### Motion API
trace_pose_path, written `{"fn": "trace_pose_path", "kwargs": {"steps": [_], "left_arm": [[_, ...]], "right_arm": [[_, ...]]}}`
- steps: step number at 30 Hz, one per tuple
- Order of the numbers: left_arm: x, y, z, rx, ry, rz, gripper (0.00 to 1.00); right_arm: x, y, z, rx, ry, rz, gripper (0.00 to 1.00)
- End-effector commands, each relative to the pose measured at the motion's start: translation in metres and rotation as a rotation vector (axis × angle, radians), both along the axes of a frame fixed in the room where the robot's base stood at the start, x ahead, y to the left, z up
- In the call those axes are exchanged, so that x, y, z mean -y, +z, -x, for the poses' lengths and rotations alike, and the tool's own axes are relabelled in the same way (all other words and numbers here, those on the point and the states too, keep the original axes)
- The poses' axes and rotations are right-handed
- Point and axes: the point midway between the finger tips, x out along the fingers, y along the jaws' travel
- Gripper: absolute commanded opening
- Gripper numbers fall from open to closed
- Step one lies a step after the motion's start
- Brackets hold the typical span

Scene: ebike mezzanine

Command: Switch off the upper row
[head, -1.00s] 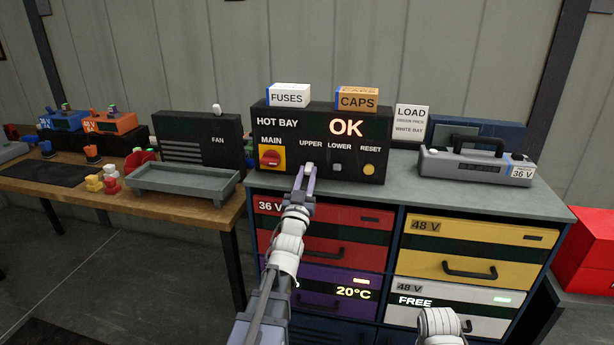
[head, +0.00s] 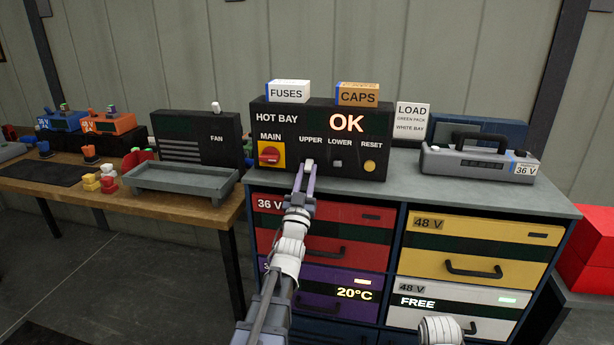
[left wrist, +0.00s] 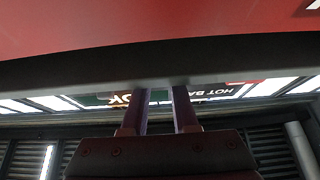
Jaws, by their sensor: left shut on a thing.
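The black hot bay panel (head: 290,132) stands on the bench and its display reads OK. Under the UPPER label, my left gripper (head: 309,163) is at the panel's front, shut on the pale upper switch (head: 309,162). The fingers hide most of that switch, so its position cannot be told. The lower switch (head: 337,163) and the yellow reset button (head: 369,166) are to the right, and the red main knob (head: 270,155) is to the left. In the left wrist view, the fingers (left wrist: 157,95) reach toward the upside-down panel. My right gripper is out of view.
Boxes marked FUSES (head: 288,92) and CAPS (head: 358,95) sit on the panel. A grey 36 V pack (head: 480,165) is on the bench at right. Drawers (head: 470,245) fill the front below. A grey tray (head: 185,178) lies on the wooden table at left.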

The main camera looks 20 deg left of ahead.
Motion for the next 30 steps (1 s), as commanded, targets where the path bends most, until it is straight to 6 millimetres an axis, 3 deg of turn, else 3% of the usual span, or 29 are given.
{"fn": "trace_pose_path", "kwargs": {"steps": [1,2,9,20,30], "left_arm": [[0.0,0.0,0.0,0.0,0.0,0.0,0.0],[0.0,0.0,0.0,0.0,0.0,0.0,0.31],[0.0,0.0,0.0,0.0,0.0,0.0,0.57],[0.001,-0.003,0.004,0.0,0.0,0.0,0.57],[0.01,-0.029,0.043,0.0,0.001,-0.001,0.57]], "right_arm": [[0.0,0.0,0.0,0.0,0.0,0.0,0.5],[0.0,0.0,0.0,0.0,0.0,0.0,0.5],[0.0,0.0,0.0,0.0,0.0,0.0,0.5],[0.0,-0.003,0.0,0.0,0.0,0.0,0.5],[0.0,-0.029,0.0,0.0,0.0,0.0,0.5]]}}
